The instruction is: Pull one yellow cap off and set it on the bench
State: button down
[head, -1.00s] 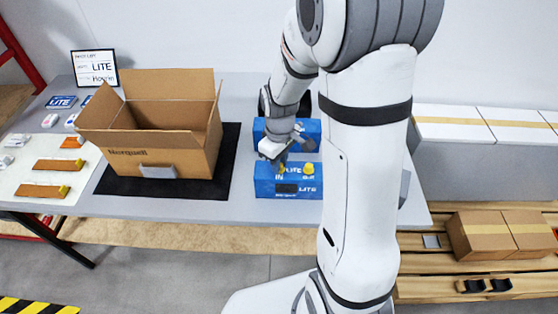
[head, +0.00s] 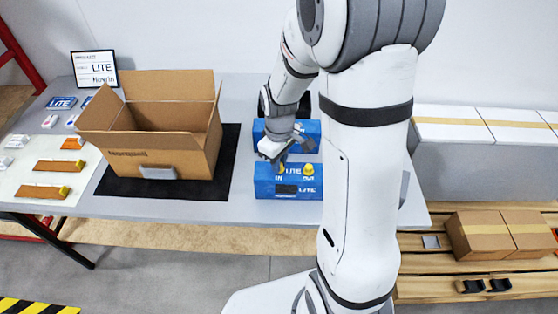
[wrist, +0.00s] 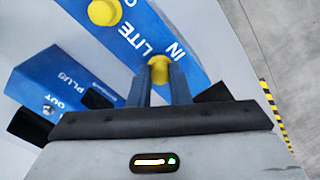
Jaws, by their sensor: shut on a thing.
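The blue LITE analyser (head: 262,183) stands on the bench near its front edge. One yellow cap (wrist: 159,66) sits at its IN port, between the two fingers of my gripper (wrist: 161,78), which is shut on it. In the head view my gripper (head: 279,162) is at the analyser's left top, and that cap is mostly hidden. A second yellow cap (head: 308,168) is on the right port; it also shows in the wrist view (wrist: 104,12). The cap in my fingers appears still at the port; any gap is too small to tell.
A second blue unit (head: 305,129), marked PLUS in the wrist view (wrist: 62,80), stands behind. An open carton (head: 170,155) stands on a black mat (head: 113,184) to the left. Bare grey bench (head: 236,206) shows around the LITE analyser.

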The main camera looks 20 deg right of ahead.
jog(key=shift+r, duration=0.2)
jog(key=shift+r+p, duration=2.5)
jog(key=shift+r, duration=0.95)
